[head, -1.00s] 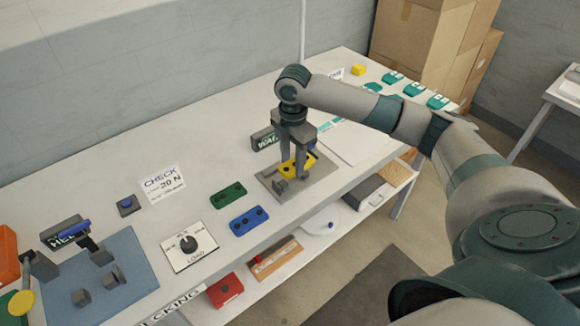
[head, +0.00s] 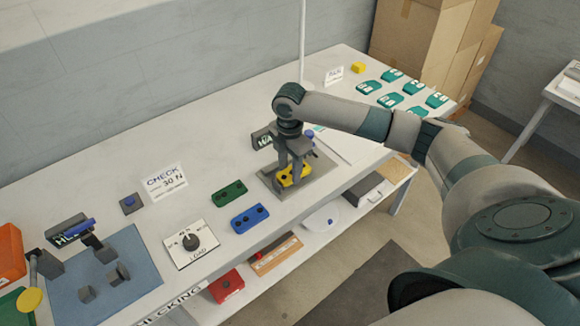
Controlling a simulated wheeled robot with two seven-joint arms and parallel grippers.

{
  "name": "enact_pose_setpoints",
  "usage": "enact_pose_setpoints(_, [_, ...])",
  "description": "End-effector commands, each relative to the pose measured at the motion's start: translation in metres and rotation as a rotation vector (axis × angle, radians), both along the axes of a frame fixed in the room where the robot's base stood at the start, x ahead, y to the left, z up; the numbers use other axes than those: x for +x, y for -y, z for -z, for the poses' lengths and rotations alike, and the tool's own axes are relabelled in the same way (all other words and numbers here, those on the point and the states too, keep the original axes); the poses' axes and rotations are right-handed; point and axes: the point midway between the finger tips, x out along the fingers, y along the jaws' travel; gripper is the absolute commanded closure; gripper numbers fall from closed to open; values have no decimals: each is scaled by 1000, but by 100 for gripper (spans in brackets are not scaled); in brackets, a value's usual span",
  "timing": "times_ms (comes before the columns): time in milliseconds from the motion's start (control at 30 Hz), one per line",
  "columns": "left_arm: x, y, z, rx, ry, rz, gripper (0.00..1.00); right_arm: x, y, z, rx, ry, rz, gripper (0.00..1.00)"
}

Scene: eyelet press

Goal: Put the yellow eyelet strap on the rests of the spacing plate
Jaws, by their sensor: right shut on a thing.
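The yellow eyelet strap (head: 295,176) is between the fingers of my right gripper (head: 292,177), low over a grey plate (head: 319,172) on the bench that looks like the spacing plate. My right gripper points down and is shut on the strap. The fingers hide part of the strap and the rests below it, so I cannot tell whether the strap touches them. My left gripper is not in view.
A green strap (head: 229,193) and a blue strap (head: 249,218) lie left of the plate. A dark labelled block (head: 263,138) with a blue knob (head: 309,134) nearby stands behind it. A load dial (head: 191,243) and a blue mat (head: 135,262) are further left. Several teal pieces (head: 391,99) lie at the far right.

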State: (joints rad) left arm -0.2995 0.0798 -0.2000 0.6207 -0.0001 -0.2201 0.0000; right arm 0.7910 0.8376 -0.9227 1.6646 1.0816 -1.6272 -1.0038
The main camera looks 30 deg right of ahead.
Motion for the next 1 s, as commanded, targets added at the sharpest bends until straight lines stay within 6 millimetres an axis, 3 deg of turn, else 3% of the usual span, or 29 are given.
enact_pose_setpoints(300, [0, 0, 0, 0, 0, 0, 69, 0, 0, 3, 0, 0, 0, 83])
enact_pose_setpoints(333, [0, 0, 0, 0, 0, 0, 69, 0, 0, 3, 0, 0, -1, 59])
enact_pose_setpoints(400, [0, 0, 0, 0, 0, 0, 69, 0, 0, 3, 0, 0, -1, 43])
enact_pose_setpoints(767, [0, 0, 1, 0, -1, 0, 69, 0, 0, 1, 0, 0, 0, 43])
enact_pose_setpoints(1000, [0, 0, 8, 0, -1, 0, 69, 1, 0, -14, -1, 3, 0, 43])
